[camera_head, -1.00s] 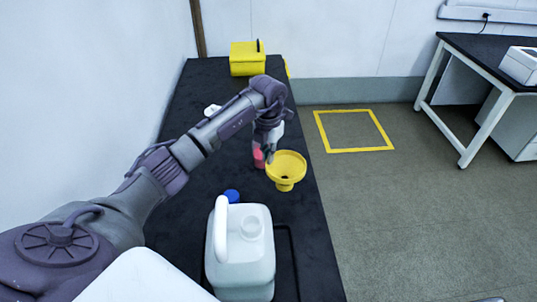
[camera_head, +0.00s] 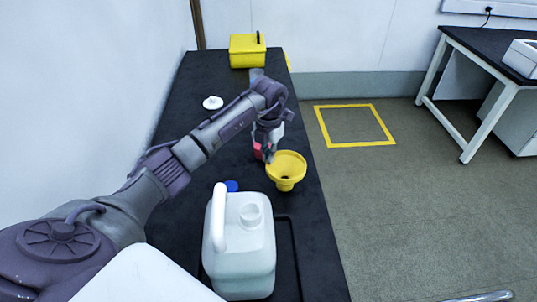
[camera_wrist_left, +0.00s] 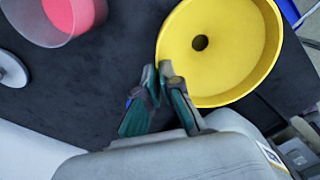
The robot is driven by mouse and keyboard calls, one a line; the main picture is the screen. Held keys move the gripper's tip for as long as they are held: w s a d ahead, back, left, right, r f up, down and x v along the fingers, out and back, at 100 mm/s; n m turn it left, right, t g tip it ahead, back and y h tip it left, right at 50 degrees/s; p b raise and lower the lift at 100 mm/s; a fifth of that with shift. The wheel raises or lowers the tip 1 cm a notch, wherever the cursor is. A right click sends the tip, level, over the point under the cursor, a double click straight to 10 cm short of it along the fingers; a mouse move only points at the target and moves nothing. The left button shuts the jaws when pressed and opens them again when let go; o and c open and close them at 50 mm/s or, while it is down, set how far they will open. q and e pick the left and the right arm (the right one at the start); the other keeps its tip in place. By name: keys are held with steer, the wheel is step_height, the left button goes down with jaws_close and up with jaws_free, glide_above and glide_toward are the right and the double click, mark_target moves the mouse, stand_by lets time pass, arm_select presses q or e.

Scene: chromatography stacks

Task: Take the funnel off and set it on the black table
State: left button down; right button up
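The yellow funnel (camera_head: 287,164) is wide side up with its spout pointing down, beyond the white jug (camera_head: 240,250) and apart from its open mouth. My left gripper (camera_head: 269,158) is at the funnel's left rim. In the left wrist view the fingertips (camera_wrist_left: 160,72) are close together at the rim of the funnel (camera_wrist_left: 222,78), shut on it. The funnel appears held above the black table (camera_head: 205,80); its exact height is hard to tell. My right gripper is not in view.
A pink-filled container (camera_wrist_left: 65,15) stands close to my gripper, mostly hidden behind it in the head view. A white lid (camera_head: 213,102), a blue cap (camera_head: 231,186) and a yellow box (camera_head: 247,50) are on the table. Its right edge lies close to the funnel.

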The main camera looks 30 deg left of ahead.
arm_select(q)
steer(key=shift+f, duration=0.2)
steer(key=shift+f+b, duration=0.4)
steer(key=shift+f, duration=0.35)
stand_by(0.4)
steer(key=c, duration=1.2)
jaws_free()
steer(key=shift+c, duration=0.2)
